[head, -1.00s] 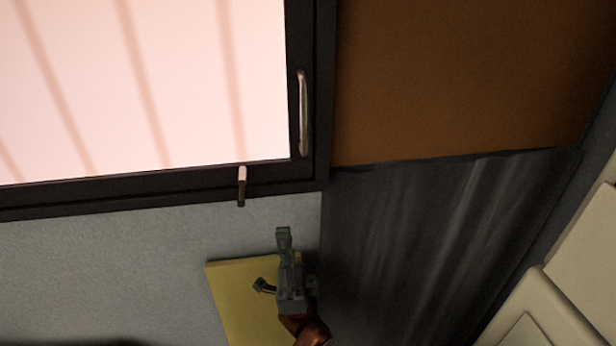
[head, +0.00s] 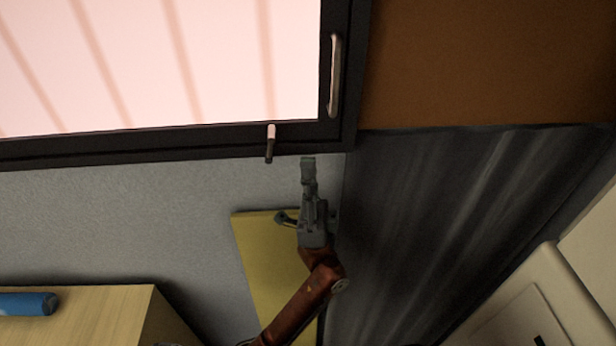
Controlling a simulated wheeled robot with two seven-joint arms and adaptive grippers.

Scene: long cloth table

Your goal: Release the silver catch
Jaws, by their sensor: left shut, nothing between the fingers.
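The silver catch (head: 270,143) is a small upright piece on the lower dark frame of a window (head: 180,146), near the frame's right corner. Its upper part is pale and its lower end dark. My left gripper (head: 308,163) is shut and empty. In the picture its tip lies below and to the right of the catch, just under the frame, with a visible gap between them. My right gripper is not in view.
A silver bar handle (head: 335,76) stands on the window's right frame. A yellow panel (head: 262,262) is behind my left arm. A wooden box or cabinet (head: 105,310) with a blue cylinder (head: 28,303) is at lower left. Dark cloth-like material (head: 430,220) hangs at right.

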